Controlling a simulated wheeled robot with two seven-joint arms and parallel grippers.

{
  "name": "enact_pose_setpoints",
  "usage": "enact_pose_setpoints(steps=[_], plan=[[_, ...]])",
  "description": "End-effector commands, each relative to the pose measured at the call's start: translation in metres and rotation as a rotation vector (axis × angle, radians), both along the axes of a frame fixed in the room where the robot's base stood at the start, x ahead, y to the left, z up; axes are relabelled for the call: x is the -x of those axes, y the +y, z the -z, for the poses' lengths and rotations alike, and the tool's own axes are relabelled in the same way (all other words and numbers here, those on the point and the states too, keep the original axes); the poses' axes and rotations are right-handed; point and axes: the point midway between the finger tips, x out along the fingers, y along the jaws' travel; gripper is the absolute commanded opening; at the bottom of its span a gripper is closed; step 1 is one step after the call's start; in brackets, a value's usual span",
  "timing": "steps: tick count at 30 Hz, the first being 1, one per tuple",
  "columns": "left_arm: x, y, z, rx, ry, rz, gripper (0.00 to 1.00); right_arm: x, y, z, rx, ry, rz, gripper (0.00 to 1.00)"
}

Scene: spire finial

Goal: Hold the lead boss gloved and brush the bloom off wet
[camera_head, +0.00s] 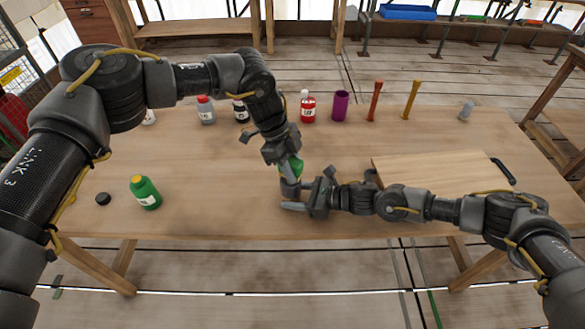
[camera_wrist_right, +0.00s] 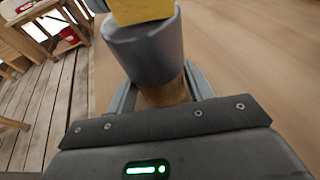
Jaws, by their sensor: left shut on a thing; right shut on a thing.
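My right gripper (camera_wrist_right: 160,98) is shut on the brown lower part (camera_wrist_right: 165,92) of a grey cylindrical piece, seemingly the lead boss (camera_wrist_right: 148,50). The grey piece also shows in the head view (camera_head: 290,187), upright above the table's middle. My left gripper (camera_head: 287,163) is above it, shut on a small green piece (camera_head: 296,167) that its fingers partly hide. In the right wrist view a yellow block (camera_wrist_right: 142,10) covers the grey piece's upper end, touching or very close. It may be the green piece's underside. I cannot make out a glove or a brush.
A green bottle (camera_head: 145,193) and black disc (camera_head: 102,198) are at the left. Small bottles, a red bottle (camera_head: 308,108), a purple cup (camera_head: 340,106), and orange (camera_head: 374,101) and yellow (camera_head: 410,100) upright tools line the back. A wooden board (camera_head: 437,171) with a black handle (camera_head: 503,171) lies right.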

Motion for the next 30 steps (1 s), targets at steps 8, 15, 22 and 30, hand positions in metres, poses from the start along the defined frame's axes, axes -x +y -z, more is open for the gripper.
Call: enact_pose_setpoints(steps=[8,15,22,30], plan=[[0.015,0.000,0.002,0.000,0.003,0.000,0.14,0.000,0.000,0.001,0.001,0.000,0.001,0.39],[0.022,0.001,0.002,0.000,0.001,0.000,0.14,0.000,0.000,0.000,0.001,0.000,0.000,0.39],[0.018,0.000,0.002,-0.001,0.000,-0.001,0.14,0.000,0.000,0.000,0.001,0.000,0.000,0.39],[0.003,0.000,0.002,-0.001,0.000,-0.002,0.14,0.000,0.000,0.000,0.000,0.000,0.000,0.39]])
